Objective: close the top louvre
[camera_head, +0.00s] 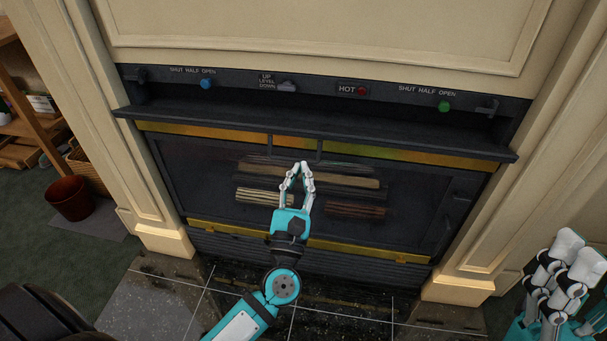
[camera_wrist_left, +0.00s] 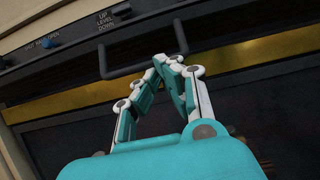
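A dark fireplace front has a dark ledge (camera_head: 390,146) across its top, with a brass-coloured strip (camera_head: 210,133) below it. I cannot tell which part is the top louvre or how far it is open. A dark U-shaped bar handle (camera_wrist_left: 126,70) hangs at the middle of this top edge. My left gripper (camera_head: 299,168) is in front of the dark glass, fingers pointing up and tips drawn together. In the left wrist view its tips (camera_wrist_left: 168,62) overlap the bar; whether they grip it is unclear. My right gripper (camera_head: 579,254) is at the lower right, empty, fingers apart.
The control panel above has a blue knob (camera_head: 207,84), a grey lever (camera_head: 287,87), a red HOT light (camera_head: 362,91) and a green knob (camera_head: 443,106). Dark slats (camera_head: 222,246) run below the lower brass strip. A reddish bucket (camera_head: 70,198) stands on the left floor.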

